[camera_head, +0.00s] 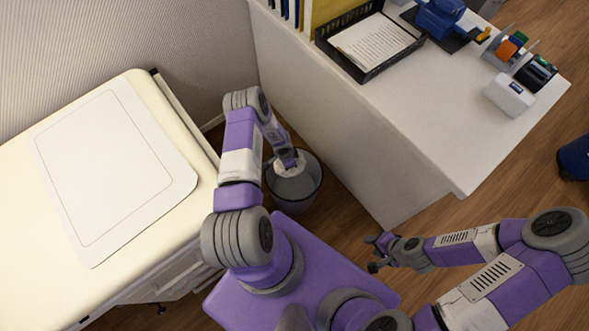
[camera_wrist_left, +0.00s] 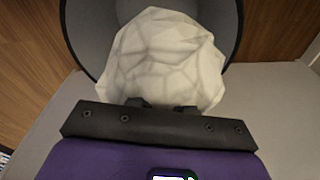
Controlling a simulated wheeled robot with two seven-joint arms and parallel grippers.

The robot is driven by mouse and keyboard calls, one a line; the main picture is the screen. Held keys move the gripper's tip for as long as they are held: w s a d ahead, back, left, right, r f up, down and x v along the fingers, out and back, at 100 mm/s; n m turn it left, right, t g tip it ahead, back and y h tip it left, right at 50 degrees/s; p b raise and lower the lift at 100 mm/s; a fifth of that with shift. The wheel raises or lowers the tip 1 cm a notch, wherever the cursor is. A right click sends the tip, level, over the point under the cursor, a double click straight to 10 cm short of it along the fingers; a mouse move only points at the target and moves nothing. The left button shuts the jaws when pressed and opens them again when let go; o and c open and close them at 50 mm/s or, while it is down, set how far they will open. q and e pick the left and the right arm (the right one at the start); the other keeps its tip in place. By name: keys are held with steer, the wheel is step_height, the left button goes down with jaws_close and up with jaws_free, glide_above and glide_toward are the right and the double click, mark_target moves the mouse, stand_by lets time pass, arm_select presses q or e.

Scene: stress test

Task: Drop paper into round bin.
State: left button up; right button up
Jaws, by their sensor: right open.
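The crumpled white paper (camera_wrist_left: 168,58) fills the middle of the left wrist view, right at the fingers of my left gripper (camera_wrist_left: 162,104), which is shut on it. In the head view the paper (camera_head: 290,168) shows at the tip of my left gripper (camera_head: 287,157), over the mouth of the round grey bin (camera_head: 308,192). The bin's dark rim (camera_wrist_left: 78,38) curves behind the paper in the left wrist view. The paper hides part of the bin's inside. My right gripper (camera_head: 376,253) is open and empty, over the floor right of the bin.
A white desk (camera_head: 430,120) stands right of the bin, with a black paper tray (camera_head: 366,72) and office items on top. A cream cabinet (camera_head: 40,265) with a white mat (camera_head: 115,170) stands to the left. The bin sits in the gap between them on wooden floor.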

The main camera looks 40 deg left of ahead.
arm_select(q)
steer(key=o, duration=0.4)
steer(key=shift+c, duration=0.2)
steer(key=r+p, duration=0.1)
steer(key=r, duration=0.1)
steer(key=r+p, duration=0.1)
steer(key=r, duration=0.2)
steer(key=r+p, duration=0.1)
steer(key=r, duration=0.1)
steer(key=shift+s+a+r, duration=0.25)
steer(key=shift+s+r, duration=0.05)
steer(key=shift+s, duration=0.1)
steer(key=s+d+r+n+h, duration=0.1)
steer(key=s+d+r+n, duration=0.3)
steer(key=d, duration=0.8)
steer(key=s+d+r+n+h, duration=0.2)
steer(key=s+d+r+n, duration=0.2)
steer(key=s+d+r, duration=0.4)
steer(key=d+r, duration=0.2)
steer(key=d, duration=0.2)
steer(key=shift+s+d+r+n+g+p, duration=0.2)
steer(key=shift+s+r+n+g+p, duration=0.1)
steer(key=shift+r+n+p, duration=0.1)
